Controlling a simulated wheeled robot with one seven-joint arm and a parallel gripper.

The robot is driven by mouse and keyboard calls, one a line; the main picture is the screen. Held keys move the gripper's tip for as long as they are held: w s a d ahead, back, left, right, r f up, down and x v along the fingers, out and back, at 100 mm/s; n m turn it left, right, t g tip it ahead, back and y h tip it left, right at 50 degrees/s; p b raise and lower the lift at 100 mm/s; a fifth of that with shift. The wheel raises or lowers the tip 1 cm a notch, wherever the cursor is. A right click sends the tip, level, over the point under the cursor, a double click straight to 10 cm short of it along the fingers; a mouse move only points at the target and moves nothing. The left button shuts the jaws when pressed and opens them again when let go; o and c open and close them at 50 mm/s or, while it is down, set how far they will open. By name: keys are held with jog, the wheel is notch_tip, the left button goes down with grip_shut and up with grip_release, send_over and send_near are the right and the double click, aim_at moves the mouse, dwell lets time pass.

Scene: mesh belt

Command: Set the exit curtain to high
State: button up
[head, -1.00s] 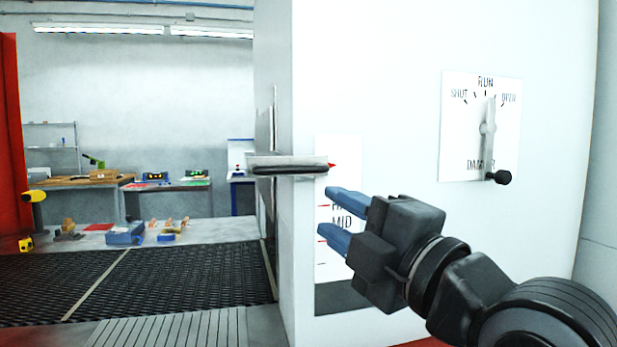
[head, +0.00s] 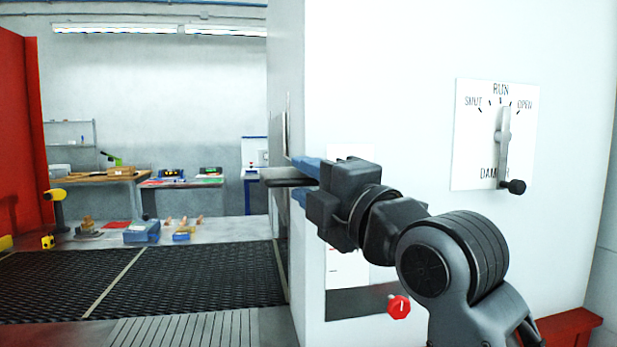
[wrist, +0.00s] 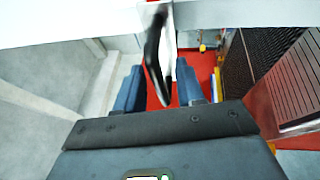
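The exit curtain's handle (head: 285,175) is a flat horizontal bar at the corner of the white housing, beside a thin upright plate (head: 286,128). My gripper (head: 301,182) is at the bar's right end, its blue fingers one above the other. In the wrist view, the dark handle (wrist: 153,58) reaches into the gap between the open fingers of my gripper (wrist: 159,85); contact with either finger is not clear. The white scale panel (head: 345,262) is mostly hidden behind my gripper, with its labels and the pointer out of sight.
A damper dial (head: 495,135) with a black-knobbed lever is on the housing at right. A red knob (head: 399,307) sits below my arm. The black mesh belt (head: 190,280) runs at left, with small items on the metal surface (head: 100,240) behind it.

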jog(key=shift+c, duration=0.5)
grip_shut()
